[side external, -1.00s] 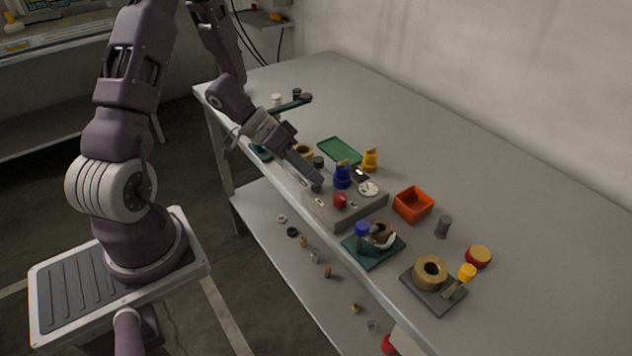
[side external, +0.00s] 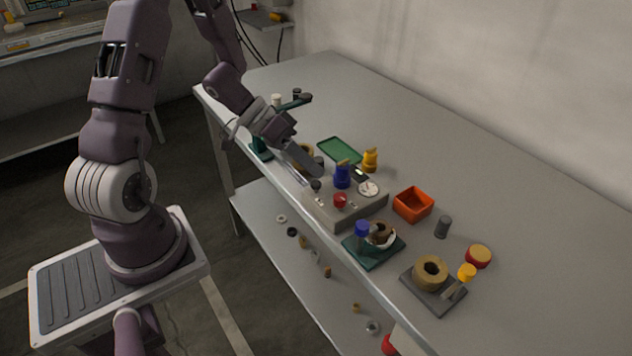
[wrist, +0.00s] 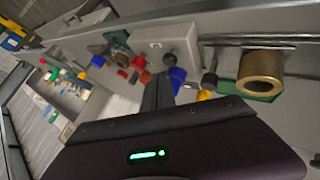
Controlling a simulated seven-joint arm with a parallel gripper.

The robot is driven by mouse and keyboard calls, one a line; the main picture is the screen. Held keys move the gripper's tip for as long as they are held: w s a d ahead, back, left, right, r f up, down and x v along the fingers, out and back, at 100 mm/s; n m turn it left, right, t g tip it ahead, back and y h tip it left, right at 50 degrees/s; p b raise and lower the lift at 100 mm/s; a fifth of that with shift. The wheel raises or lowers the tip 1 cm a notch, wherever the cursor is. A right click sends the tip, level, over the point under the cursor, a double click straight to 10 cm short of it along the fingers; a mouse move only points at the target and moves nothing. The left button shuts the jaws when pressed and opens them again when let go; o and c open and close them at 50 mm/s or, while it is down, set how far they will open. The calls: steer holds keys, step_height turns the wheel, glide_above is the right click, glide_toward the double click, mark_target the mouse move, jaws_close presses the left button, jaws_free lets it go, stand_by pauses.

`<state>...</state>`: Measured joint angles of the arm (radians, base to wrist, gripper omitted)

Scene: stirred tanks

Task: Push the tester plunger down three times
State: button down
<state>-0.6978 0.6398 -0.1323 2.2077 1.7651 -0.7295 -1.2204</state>
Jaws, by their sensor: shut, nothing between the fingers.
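A grey tester box (side external: 350,212) stands near the table's front edge. It has a red button (side external: 340,199), a white round dial (side external: 369,188) and a dark knob (side external: 316,185) at its left end. The dark knob looks like the plunger, but I cannot be sure. My gripper (side external: 319,174) is shut and empty, its tip just above and apart from that knob. In the wrist view, the shut fingers of my gripper (wrist: 159,80) point towards the grey box (wrist: 166,42), with the red button (wrist: 138,62) beyond them.
A blue bottle (side external: 342,176) and a yellow bottle (side external: 370,160) stand close behind the box. A green tray (side external: 340,150) lies further back. An orange bin (side external: 413,205) and a teal plate (side external: 358,250) are to the right. The table's back right is clear.

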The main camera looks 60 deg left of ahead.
steer(key=shift+r, duration=2.5)
stand_by(0.6)
step_height(320, 180, up, 4)
steer(key=shift+f, duration=0.1)
steer(key=shift+f, duration=4.45)
steer(key=shift+f, duration=0.4)
